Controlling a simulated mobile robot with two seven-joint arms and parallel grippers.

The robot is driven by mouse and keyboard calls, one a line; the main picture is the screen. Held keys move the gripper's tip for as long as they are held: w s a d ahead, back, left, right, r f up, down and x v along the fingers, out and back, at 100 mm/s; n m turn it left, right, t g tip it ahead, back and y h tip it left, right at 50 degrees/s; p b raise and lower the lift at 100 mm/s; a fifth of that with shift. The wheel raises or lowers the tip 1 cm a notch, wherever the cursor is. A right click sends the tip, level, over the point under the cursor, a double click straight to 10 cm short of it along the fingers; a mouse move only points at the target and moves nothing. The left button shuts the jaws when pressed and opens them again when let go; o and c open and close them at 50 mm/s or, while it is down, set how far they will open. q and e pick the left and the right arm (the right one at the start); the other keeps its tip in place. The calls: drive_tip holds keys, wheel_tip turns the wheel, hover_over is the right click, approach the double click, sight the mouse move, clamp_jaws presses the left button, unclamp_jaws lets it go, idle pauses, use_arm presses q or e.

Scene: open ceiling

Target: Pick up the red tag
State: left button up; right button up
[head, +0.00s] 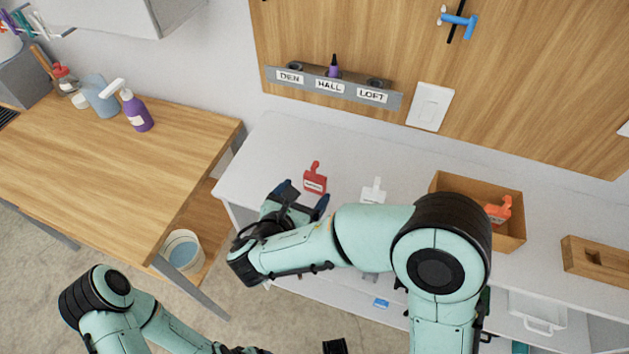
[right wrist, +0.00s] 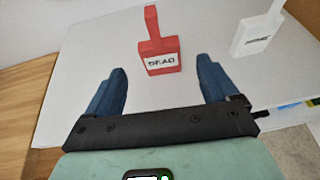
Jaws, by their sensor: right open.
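The red tag (head: 315,182) lies on the white counter, its narrow handle pointing toward the wall. It also shows in the right wrist view (right wrist: 161,58), with a white label bearing dark letters on its face. My right gripper (head: 302,197) is open and empty, its blue fingers just on the near side of the tag. In the right wrist view the gripper (right wrist: 163,70) has its fingers spread to either side of the tag's near end, and I see no contact. My left arm (head: 130,308) is at the lower left; its gripper is out of the picture.
A white tag (head: 373,191) lies to the right of the red one. A wooden box (head: 513,228) holds an orange tag (head: 498,210). A grey rack (head: 388,97) labelled DEN, HALL and LOFT is on the wall panel. The wooden table (head: 190,150) stands left of the counter.

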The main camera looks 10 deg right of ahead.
sight(313, 185)
drive_tip(key=x, duration=0.6)
drive_tip(key=shift+f, duration=0.5)
drive_tip(key=c, duration=1.1)
